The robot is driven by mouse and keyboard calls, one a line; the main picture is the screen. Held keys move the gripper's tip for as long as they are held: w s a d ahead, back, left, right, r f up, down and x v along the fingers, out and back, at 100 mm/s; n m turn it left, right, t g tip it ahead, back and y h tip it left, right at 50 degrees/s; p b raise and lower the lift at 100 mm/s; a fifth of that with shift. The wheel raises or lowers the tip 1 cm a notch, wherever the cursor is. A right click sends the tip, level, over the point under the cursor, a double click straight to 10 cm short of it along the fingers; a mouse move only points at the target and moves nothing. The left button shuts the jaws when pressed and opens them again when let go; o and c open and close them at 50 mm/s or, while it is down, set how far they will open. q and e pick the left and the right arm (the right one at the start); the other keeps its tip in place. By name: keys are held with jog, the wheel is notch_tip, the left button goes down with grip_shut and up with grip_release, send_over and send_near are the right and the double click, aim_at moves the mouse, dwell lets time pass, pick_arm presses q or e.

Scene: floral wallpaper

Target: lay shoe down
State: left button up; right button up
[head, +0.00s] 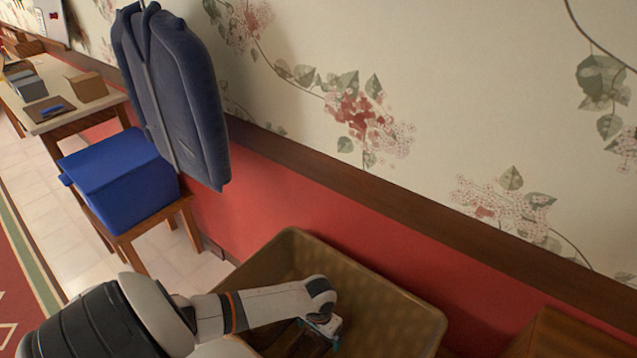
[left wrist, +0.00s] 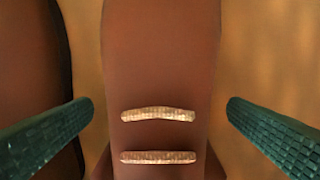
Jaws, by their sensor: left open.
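My left gripper (head: 322,332) reaches down into a large brown bin (head: 412,308) in the head view. In the left wrist view its two green ribbed fingers (left wrist: 160,128) are spread apart. Between them lies a smooth brown shoe (left wrist: 160,60) with two pale, textured bars across it; neither finger visibly touches it. A second brown piece with a black edge (left wrist: 35,60), perhaps another shoe, lies at the left of that view. In the head view the shoe is mostly hidden by my arm; only a dark brown patch shows under the gripper. My right gripper is not in view.
The bin stands against the red lower wall, its walls rising around my gripper. A wooden piece of furniture (head: 570,338) is at the lower right. A blue box (head: 120,180) sits on a wooden stand, with a dark blue garment (head: 185,95) hanging beside it.

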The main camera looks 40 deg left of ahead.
pick_arm(q)
notch_tip(320, 180, up, 10)
jog(key=shift+r+p, duration=0.2)
jog(key=shift+p, duration=0.85)
